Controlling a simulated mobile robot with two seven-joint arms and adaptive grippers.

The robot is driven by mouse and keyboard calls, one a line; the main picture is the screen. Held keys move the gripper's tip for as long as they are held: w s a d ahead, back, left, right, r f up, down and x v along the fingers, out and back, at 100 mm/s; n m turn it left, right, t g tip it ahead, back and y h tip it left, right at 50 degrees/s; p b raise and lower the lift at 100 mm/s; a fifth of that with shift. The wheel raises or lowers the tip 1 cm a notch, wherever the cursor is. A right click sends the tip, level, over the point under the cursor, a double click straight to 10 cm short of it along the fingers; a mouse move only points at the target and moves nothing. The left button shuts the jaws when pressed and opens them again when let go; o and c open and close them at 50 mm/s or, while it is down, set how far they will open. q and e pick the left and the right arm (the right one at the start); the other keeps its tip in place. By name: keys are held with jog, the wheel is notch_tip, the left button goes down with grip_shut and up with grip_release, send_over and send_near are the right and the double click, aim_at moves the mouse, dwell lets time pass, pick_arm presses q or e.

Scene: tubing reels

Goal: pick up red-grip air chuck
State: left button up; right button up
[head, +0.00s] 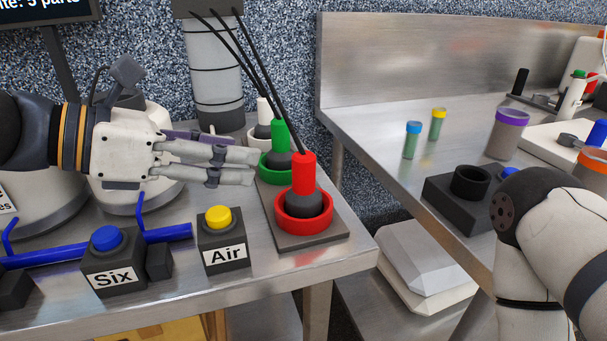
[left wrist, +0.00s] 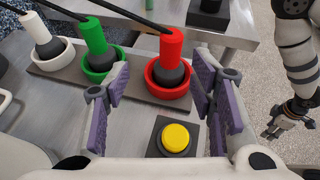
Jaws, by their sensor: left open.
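The red-grip air chuck (head: 304,171) stands upright in a red ring holder at the front end of a dark base plate. A black hose rises from its top. In the left wrist view the red grip (left wrist: 171,45) is beyond my fingers, within the gap between them. My left gripper (head: 254,166) is open and empty, just left of the red chuck and apart from it. Its purple-padded fingers also show in the left wrist view (left wrist: 163,98). My right gripper (left wrist: 283,123) shows at the right of the left wrist view; its jaw state is unclear.
Green (head: 281,140) and white (head: 263,115) chucks stand behind the red one, in matching rings. A second metal bench (head: 375,120) lies right, across a gap.

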aim_at(294, 160)
pick_arm(q)
jog(key=shift+w+d, duration=0.1)
jog(key=shift+d, duration=0.3)
jog(key=b+x, duration=0.1)
jog(key=x, duration=0.2)
jog(key=b+x, duration=0.1)
jog(key=x, duration=0.3)
jog(key=s+b+x, duration=0.1)
jog(key=x, duration=0.2)
jog(key=shift+d+f, duration=0.15)
jog(key=shift+d, duration=0.4)
jog(key=shift+w+d, duration=0.2)
jog(key=shift+s+r, duration=0.1)
jog(key=shift+r, duration=0.25)
grip_shut()
pick_arm(e)
jog(key=shift+g, duration=0.7)
jog(key=s+f, duration=0.2)
jog(key=s, duration=0.1)
jog(key=s+f, duration=0.1)
jog(key=shift+s+f, duration=0.25)
jog(key=shift+s, duration=0.15)
